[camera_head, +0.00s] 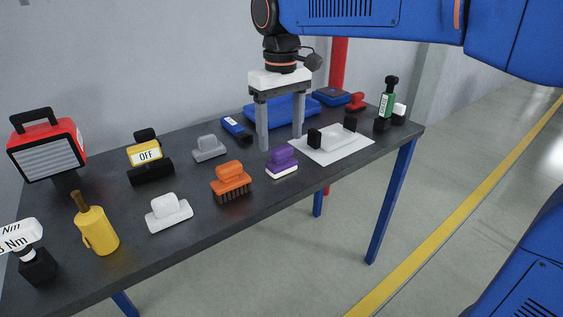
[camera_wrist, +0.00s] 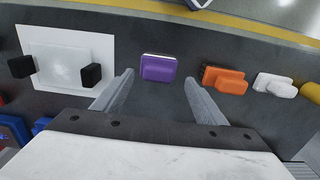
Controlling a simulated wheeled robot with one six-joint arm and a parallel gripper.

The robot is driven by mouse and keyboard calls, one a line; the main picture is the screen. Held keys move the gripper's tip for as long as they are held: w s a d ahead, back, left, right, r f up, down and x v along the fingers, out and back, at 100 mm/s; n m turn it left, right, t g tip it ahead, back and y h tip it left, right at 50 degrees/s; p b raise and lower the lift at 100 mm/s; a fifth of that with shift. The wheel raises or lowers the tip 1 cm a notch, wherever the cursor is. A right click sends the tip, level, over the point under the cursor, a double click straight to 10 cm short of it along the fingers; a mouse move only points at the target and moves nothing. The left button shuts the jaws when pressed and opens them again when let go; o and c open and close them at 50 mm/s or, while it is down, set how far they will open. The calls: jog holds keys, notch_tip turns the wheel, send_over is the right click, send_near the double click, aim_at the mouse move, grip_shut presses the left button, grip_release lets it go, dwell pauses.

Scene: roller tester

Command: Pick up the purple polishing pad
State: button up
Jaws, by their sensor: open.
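The purple polishing pad (camera_head: 282,160) lies on the dark table, near its front edge, with a white layer under its purple top. My gripper (camera_head: 281,143) is open and points down, just behind and above the pad in the head view. In the wrist view the pad (camera_wrist: 158,68) shows beyond and between the two grey fingertips (camera_wrist: 158,76), with nothing held. A gap shows on either side of it. I cannot tell the exact height of the fingertips above the table.
An orange brush (camera_head: 231,182) stands left of the pad and a white block (camera_head: 168,212) further left. On the right, a white sheet (camera_head: 345,152) bears a pale piece between black blocks. A blue tray (camera_head: 262,108) is behind. The table (camera_head: 200,226) is bare along its front.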

aim_at(282, 147)
jog(key=shift+w+d+f, duration=0.1)
jog(key=shift+w+f, duration=0.05)
jog(key=shift+f, duration=2.35)
jog(key=c, duration=1.2)
